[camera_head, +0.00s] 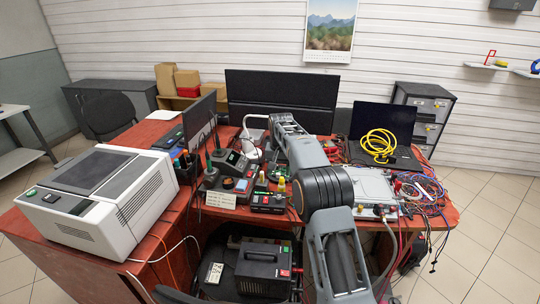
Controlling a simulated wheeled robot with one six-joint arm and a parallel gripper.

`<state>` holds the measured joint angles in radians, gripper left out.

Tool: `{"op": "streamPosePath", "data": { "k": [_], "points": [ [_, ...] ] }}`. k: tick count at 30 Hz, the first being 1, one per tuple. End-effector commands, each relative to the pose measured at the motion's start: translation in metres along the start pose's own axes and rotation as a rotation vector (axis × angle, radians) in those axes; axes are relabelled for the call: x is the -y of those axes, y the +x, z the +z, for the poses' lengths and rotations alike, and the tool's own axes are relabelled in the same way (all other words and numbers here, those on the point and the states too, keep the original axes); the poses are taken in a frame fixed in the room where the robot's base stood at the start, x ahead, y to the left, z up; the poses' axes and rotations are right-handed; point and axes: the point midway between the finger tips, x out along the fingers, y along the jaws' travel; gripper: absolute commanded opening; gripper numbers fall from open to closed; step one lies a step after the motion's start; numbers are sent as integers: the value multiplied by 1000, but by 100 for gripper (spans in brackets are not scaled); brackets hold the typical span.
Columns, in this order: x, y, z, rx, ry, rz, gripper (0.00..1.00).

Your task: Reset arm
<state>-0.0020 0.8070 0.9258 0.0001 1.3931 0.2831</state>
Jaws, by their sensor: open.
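My grey arm rises from the bottom edge, bends at a dark ribbed joint and reaches away over the red table (169,229). I cannot make out my gripper; the far end of the arm hides what lies beyond it. A coiled yellow hose (379,144) lies against the open black laptop (383,122). A flat silver metal box (372,185) with fittings along its front edge sits right of my arm, partly covered by it.
A white box-shaped machine (105,195) fills the table's left part. A soldering station (232,163) and small electronics crowd the middle. Tangled cables (425,192) hang at the right edge. Tiled floor is free at right.

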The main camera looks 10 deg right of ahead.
Motion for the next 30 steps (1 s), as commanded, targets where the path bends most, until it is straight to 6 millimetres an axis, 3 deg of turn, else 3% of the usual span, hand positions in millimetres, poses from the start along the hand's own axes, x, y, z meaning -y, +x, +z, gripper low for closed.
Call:
{"op": "streamPosePath", "data": {
  "k": [4,7,11,18,24,30],
  "points": [
    [-3,36,12,29,-60,7,51],
    [-10,41,36,42,-105,9,51],
    [-23,24,82,30,-163,4,51],
    [-52,-14,185,-32,-246,-9,51],
    [-75,-32,267,-105,-284,-20,51],
    [-91,-41,320,-176,-290,-30,51]
  ]
}}
